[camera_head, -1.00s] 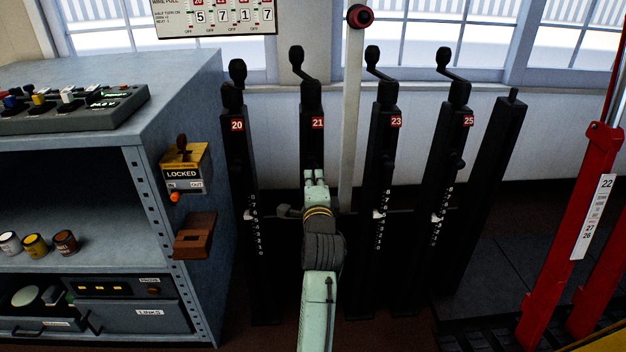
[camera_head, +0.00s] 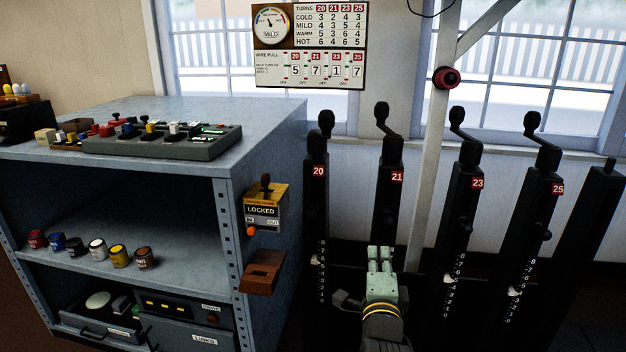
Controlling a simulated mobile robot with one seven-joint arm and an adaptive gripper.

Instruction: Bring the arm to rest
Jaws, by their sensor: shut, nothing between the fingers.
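My gripper (camera_head: 380,252) shows in the lower middle of the head view, at the end of my arm. Its two pale green fingers are close together with nothing seen between them. A yellow ring and a dark wrist lie just below it. It is in front of the lower part of lever 21 (camera_head: 388,200) and covers some of it; I cannot tell whether they touch. The rest of my arm runs out of view at the bottom edge.
Levers 20 (camera_head: 317,200), 23 (camera_head: 468,210) and 25 (camera_head: 545,215) stand beside lever 21. A blue-grey cabinet (camera_head: 270,130) with a LOCKED box (camera_head: 263,211) is at the left. A pale post (camera_head: 432,170) rises behind the levers.

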